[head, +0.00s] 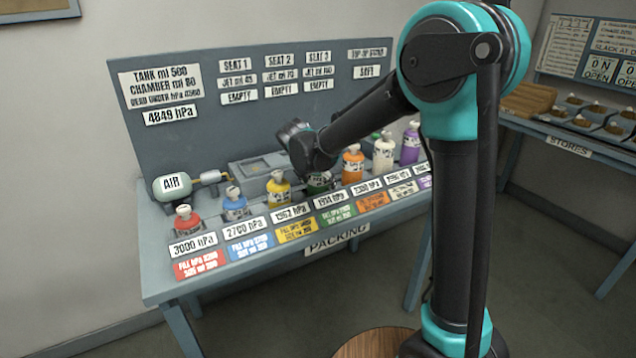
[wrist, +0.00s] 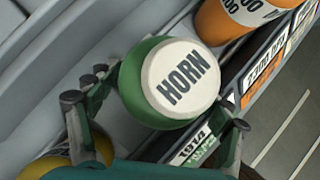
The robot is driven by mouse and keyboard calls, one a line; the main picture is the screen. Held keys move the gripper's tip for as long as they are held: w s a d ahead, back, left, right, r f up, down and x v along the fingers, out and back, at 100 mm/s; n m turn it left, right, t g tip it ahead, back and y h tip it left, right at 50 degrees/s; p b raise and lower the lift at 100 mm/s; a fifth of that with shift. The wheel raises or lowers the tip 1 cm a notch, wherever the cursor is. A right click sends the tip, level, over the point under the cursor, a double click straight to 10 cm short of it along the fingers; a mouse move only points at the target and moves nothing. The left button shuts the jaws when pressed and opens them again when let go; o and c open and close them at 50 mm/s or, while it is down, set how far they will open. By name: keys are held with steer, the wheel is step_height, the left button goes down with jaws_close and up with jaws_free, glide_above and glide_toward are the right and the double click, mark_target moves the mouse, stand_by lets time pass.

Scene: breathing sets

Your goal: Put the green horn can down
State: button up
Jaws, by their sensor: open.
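The green horn can (wrist: 140,105) has a white top that reads HORN. It stands on the packing bench in its row of cans, and in the head view the green can (head: 318,183) is partly hidden by my arm. My gripper (wrist: 155,112) is open, with one finger on each side of the can in the wrist view. I cannot tell whether the fingers touch it. In the head view my gripper (head: 318,172) is low over the can, mostly hidden by my wrist.
The yellow can (head: 278,190) stands to the left and the orange can (head: 352,166) to the right. Red (head: 187,221), blue (head: 235,205), cream (head: 383,153) and purple (head: 410,145) cans share the row. A grey box (head: 255,172) and the air tank (head: 172,185) stand behind. Labels line the bench front.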

steer(key=v, duration=1.2)
steer(key=shift+r, duration=0.2)
